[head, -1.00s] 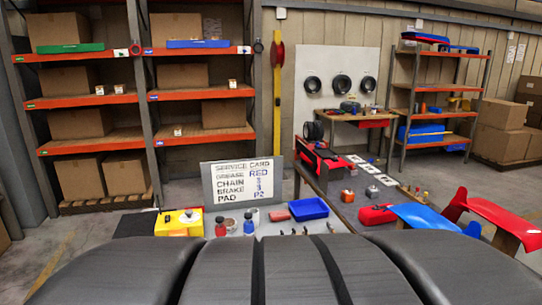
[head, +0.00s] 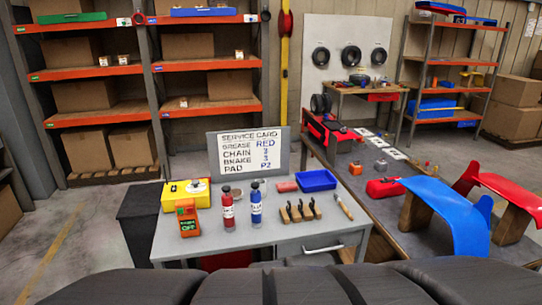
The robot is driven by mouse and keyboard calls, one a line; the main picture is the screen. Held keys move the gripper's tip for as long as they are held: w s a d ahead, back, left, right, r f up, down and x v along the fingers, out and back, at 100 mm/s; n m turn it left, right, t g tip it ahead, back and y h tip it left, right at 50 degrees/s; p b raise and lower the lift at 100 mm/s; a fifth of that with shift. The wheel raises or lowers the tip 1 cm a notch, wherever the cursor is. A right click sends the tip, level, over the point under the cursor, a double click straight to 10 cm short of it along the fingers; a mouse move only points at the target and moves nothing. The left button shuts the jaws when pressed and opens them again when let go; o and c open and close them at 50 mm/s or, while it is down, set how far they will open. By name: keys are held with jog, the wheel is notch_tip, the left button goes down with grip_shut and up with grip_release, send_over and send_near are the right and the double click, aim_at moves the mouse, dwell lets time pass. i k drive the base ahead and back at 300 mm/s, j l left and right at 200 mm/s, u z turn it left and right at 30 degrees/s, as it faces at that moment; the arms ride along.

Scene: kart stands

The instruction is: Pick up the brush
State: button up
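A slim tool with a pale wooden handle and a darker end, which looks like the brush (head: 343,207), lies at a slant near the right edge of the grey work table (head: 205,242). It is too small to make out its bristles. My gripper is not in view in the head view, so its state does not show.
Left of the brush stands a wooden rack (head: 300,212) with several dark pieces. A blue bottle (head: 256,208), a red bottle (head: 228,210), an orange meter (head: 187,217), a yellow box (head: 186,194) and a blue tray (head: 316,181) share the table. A sign (head: 248,154) stands behind.

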aim_at(338, 200)
jog(key=z, duration=0.55)
jog(key=i+z, duration=0.1)
jog(key=i+j, duration=0.15)
jog(key=i, duration=0.2)
jog(key=i+j, duration=0.15)
jog(key=i, duration=0.25)
jog(key=i+j, duration=0.15)
jog(key=i, duration=0.2)
